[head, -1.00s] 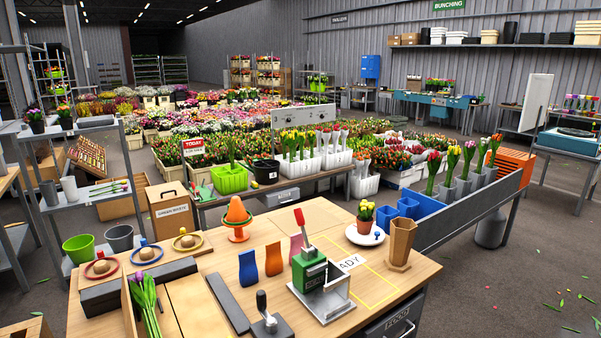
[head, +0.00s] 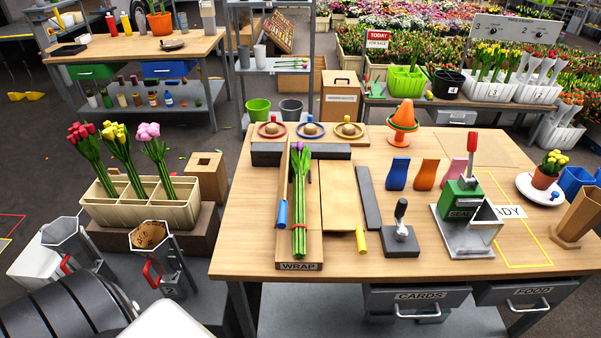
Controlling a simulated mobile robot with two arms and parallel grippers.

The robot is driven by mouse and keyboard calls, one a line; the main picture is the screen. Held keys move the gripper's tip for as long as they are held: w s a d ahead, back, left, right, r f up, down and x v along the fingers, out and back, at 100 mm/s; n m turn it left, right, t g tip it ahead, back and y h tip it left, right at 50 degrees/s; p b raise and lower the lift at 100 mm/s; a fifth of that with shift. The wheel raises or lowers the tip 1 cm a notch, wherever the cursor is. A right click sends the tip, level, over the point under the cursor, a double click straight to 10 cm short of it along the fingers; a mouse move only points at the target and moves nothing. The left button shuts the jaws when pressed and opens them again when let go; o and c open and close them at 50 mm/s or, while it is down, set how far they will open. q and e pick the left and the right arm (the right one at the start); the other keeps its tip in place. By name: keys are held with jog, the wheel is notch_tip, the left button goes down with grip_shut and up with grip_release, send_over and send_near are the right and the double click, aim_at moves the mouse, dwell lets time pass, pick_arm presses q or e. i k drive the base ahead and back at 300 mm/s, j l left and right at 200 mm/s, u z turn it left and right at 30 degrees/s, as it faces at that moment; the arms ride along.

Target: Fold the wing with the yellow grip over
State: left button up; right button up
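The wrapping station, labelled WRAP (head: 299,267), lies on the wooden table. Its right wing, a flat wooden panel (head: 340,190), lies open to the right, with a yellow grip (head: 361,240) at its near right corner. A blue grip (head: 282,214) is on the left side, where the left wing (head: 283,185) looks narrow, seemingly raised. A bunch of purple tulips (head: 299,195) with a red band lies between them, stems toward me. Neither of my grippers shows in the head view.
Grey blocks lie behind the station and a grey bar (head: 368,197) lies to its right. A black hand tool (head: 401,236) and a green stapler-like press (head: 465,205) stand further right. A tulip crate (head: 140,212) and metal jugs stand left of the table.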

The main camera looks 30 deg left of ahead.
aim_at(341, 212)
jog(key=i+l+u, duration=0.15)
jog(key=i+l, duration=0.2)
jog(key=i+l+u, duration=0.2)
jog(key=l, duration=0.3)
jog(key=i+l+u, duration=0.15)
jog(key=i+l, duration=0.25)
jog(key=l+u, duration=0.1)
jog(key=u, duration=1.55)
